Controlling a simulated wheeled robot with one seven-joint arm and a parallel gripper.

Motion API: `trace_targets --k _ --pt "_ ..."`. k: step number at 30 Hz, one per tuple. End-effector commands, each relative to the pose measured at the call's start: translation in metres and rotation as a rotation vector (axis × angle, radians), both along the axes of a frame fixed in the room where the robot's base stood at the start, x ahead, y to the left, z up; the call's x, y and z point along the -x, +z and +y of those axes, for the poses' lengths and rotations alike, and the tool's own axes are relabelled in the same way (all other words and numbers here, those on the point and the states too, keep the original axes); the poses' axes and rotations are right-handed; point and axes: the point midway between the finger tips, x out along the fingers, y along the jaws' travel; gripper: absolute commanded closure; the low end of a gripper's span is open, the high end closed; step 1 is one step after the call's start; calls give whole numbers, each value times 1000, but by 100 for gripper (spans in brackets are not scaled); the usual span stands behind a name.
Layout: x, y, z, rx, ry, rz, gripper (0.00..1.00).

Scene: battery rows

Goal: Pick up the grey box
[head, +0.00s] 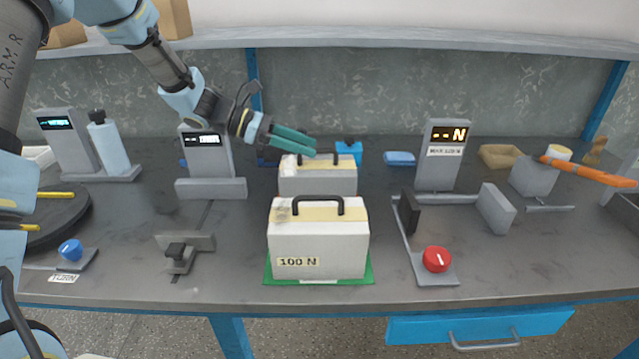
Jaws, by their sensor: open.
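Two pale grey boxes with a yellow band on top and a dark carry handle stand on the bench, one behind the other. The front box (318,246) is larger in view, has a "100 N" label and stands upright on a green mat (369,274). The rear box (330,182) is partly hidden by the front one. I cannot tell which is meant by the grey box. My gripper (315,146) has teal fingers, open and empty, pointing right. It appears over the top of the rear box, near its handle; contact cannot be told.
A display stand with a red knob (436,259) is right of the front box. A grey clamp (182,250) and a display unit (207,155) are left. An orange-handled tool (590,172) lies far right. A shelf (400,37) runs above the bench. Bare bench lies beside the front box.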

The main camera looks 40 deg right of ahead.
Motion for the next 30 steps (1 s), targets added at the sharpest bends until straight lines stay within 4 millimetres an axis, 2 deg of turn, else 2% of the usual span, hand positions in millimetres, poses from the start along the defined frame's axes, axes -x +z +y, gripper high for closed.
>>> trace_targets --k 15,23,24,30 --pt "38 -22 -44 -3 -1 -2 51" --pt "40 -25 -46 -1 1 -2 51" --pt "40 -25 -46 -1 1 -2 52" --pt "40 -25 -46 -1 1 -2 75"
